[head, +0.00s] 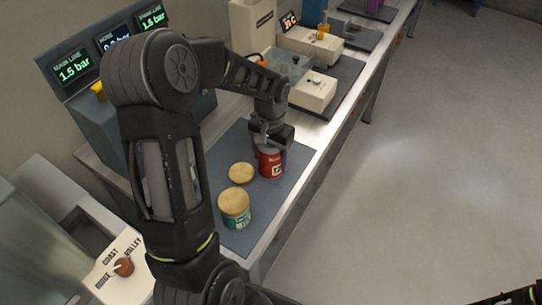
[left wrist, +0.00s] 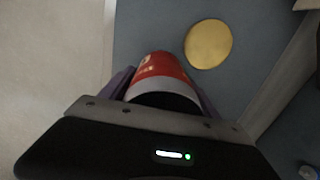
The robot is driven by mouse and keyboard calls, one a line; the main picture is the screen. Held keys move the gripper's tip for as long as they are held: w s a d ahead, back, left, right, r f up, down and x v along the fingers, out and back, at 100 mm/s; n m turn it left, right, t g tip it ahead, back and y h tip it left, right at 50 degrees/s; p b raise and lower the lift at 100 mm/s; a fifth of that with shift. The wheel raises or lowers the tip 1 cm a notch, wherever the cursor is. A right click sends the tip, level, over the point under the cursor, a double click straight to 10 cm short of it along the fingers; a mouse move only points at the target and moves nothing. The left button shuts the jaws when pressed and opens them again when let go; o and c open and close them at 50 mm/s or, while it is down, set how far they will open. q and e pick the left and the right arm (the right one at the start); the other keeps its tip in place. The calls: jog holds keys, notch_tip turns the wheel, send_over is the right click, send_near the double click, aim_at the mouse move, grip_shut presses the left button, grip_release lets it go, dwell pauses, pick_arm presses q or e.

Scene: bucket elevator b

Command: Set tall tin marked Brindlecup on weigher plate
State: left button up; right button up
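A red tin (head: 271,163) with a white label stands on the dark grey mat, under my left gripper (head: 272,141). In the left wrist view the red tin (left wrist: 160,72) sits between the two fingers, which lie close along its sides; I cannot tell whether they press on it. A green tin (head: 235,208) with a gold top stands nearer on the mat. The name Brindlecup is not readable on either tin. A pale box-shaped device (head: 313,91) stands beyond the mat; I cannot tell which surface is the weigher plate.
A flat gold disc (head: 241,173) lies between the tins. A clear plate (head: 289,64) is near the devices behind. A console with green readouts (head: 74,68) stands at the left, a selector box (head: 117,266) at the lower left. The floor right of the bench is clear.

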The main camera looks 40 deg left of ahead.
pick_arm(q)
jog(key=shift+o, duration=1.1)
jog(key=shift+r, duration=0.1)
notch_tip(320, 180, up, 12)
jog(key=p, duration=0.7)
